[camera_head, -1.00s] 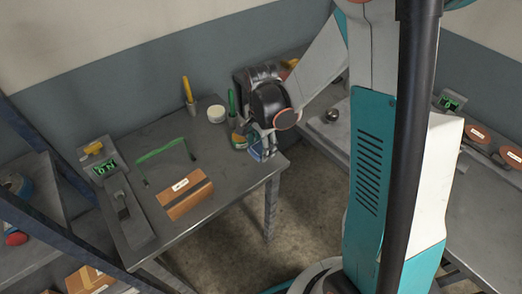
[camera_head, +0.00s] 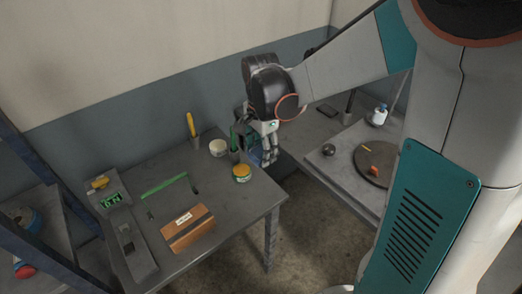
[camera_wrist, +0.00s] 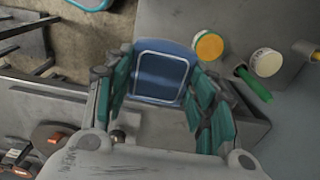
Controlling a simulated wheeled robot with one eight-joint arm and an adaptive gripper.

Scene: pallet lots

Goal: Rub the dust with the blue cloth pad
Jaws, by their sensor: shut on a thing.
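My gripper (camera_head: 268,152) is shut on the blue cloth pad (camera_wrist: 160,75). The wrist view shows the pad as a blue rounded rectangle with a pale outline, held between the teal fingers (camera_wrist: 158,92). In the head view only a little of the blue pad (camera_head: 256,158) shows beside the fingers. The gripper is at the right end of the left grey table (camera_head: 226,205), just beyond a jar with a yellow-orange lid (camera_head: 242,174). I cannot tell whether the pad touches anything. I cannot make out any dust.
A white-lidded tub (camera_head: 218,148), a yellow-handled tool (camera_head: 191,125), a cardboard box (camera_head: 188,229), a green bar (camera_head: 163,186) and a scale (camera_head: 110,200) are on the left table. The right table (camera_head: 335,165) holds a dark round disc (camera_head: 377,170) and a small knob (camera_head: 328,150).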

